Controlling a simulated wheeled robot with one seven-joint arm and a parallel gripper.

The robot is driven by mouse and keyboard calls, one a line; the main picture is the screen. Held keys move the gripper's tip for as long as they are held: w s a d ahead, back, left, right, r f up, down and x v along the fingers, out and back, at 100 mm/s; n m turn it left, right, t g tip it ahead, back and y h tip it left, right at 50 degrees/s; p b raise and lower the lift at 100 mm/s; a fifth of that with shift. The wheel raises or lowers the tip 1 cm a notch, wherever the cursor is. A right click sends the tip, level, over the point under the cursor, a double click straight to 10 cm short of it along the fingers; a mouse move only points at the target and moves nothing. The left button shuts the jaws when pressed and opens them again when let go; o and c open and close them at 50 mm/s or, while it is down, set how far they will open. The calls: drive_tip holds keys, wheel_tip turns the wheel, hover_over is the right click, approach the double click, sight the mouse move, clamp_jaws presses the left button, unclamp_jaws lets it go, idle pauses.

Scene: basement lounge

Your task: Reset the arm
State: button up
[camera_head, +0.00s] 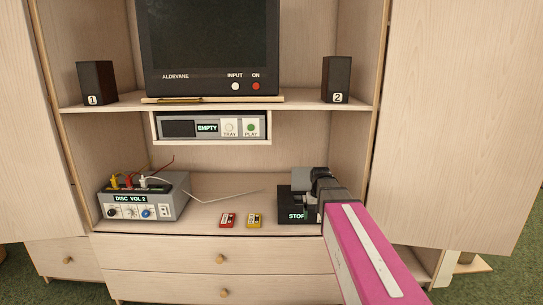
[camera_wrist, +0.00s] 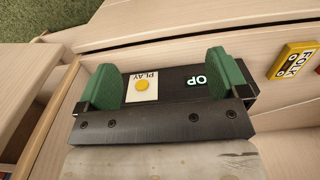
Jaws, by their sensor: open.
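My pink arm (camera_head: 365,250) reaches in from the lower right of the head view. Its dark wrist is at the black device (camera_head: 293,212) with a grey top and a "STOP" display, on the lower shelf. In the wrist view my gripper (camera_wrist: 169,82) is open, with its two green fingers apart and nothing held between them. Between the fingers show a white "PLAY" plate with a round yellow button (camera_wrist: 141,85) and part of the display, reading "OP". The fingers are over the device; I cannot tell whether they touch it.
A red cassette (camera_head: 227,220) and a yellow cassette (camera_head: 254,220) lie left of the device. A grey box reading "DISC VOL 2" (camera_head: 140,203) with cables stands further left. Above are a player reading "EMPTY" (camera_head: 212,128), a television (camera_head: 208,50) and two speakers. Open cabinet doors (camera_head: 445,130) flank the shelves.

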drive_tip(key=s+f, duration=1.3)
drive_tip(key=s, duration=0.2)
drive_tip(key=shift+s, duration=0.4)
